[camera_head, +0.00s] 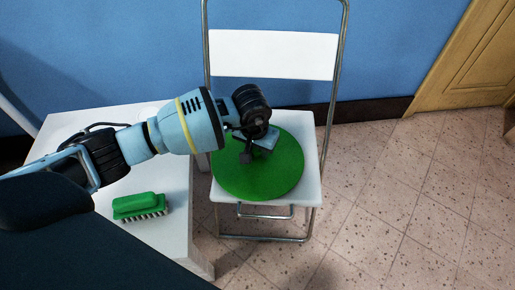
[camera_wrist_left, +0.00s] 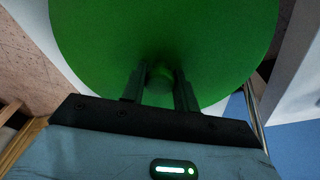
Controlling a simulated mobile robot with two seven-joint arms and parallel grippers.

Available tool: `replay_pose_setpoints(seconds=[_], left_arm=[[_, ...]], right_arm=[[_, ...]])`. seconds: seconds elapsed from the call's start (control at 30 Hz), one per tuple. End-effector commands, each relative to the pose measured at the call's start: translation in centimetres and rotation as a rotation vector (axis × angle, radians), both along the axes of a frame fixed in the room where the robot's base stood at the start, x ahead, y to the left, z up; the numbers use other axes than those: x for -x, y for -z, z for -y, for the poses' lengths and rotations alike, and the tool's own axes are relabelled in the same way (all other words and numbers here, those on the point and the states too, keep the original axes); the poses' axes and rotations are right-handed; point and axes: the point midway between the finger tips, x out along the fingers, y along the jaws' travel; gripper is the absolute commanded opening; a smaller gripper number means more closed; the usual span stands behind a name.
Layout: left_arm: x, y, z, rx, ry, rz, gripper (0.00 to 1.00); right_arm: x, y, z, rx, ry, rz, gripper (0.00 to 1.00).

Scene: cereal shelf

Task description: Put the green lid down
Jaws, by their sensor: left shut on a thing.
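The green lid (camera_head: 275,180) is a round green disc over the seat of the white folding chair (camera_head: 273,55). In the head view I cannot tell whether it touches the seat. My left gripper (camera_head: 252,150) is above the lid, its arm coming in from the left. In the left wrist view the lid (camera_wrist_left: 160,35) fills the upper middle, and the two fingers of my left gripper (camera_wrist_left: 160,88) are shut on the small round knob at its centre. My right gripper is not in view.
A white table (camera_head: 179,225) stands left of the chair and carries a green brush (camera_head: 139,206) with pale bristles. A blue wall (camera_head: 400,45) is behind the chair, with a wooden door (camera_head: 480,60) at the right. The tiled floor (camera_head: 400,215) right of the chair is clear.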

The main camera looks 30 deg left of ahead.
Motion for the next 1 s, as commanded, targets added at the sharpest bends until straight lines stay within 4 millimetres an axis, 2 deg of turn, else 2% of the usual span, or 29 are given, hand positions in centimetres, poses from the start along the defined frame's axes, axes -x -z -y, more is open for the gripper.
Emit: replay_pose_setpoints(seconds=[0.17,0.2,0.37,0.73,0.87,1.0], left_arm=[[0.0,0.3,0.0,0.000,0.000,-0.001,0.03],[0.0,0.4,0.0,-0.001,0.000,-0.002,0.31],[0.0,0.3,0.0,-0.001,0.000,-0.001,0.52],[0.0,-0.3,0.0,0.000,-0.001,0.000,0.52],[0.2,-2.0,-0.1,-0.001,0.000,0.003,0.52],[0.6,-4.8,0.0,0.000,0.001,0.006,0.52]], right_arm=[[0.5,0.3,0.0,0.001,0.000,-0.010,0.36],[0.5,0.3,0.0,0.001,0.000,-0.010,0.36],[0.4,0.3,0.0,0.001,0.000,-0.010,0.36],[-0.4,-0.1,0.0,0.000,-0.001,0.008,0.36],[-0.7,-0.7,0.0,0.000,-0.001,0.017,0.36],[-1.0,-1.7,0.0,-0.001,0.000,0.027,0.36]])
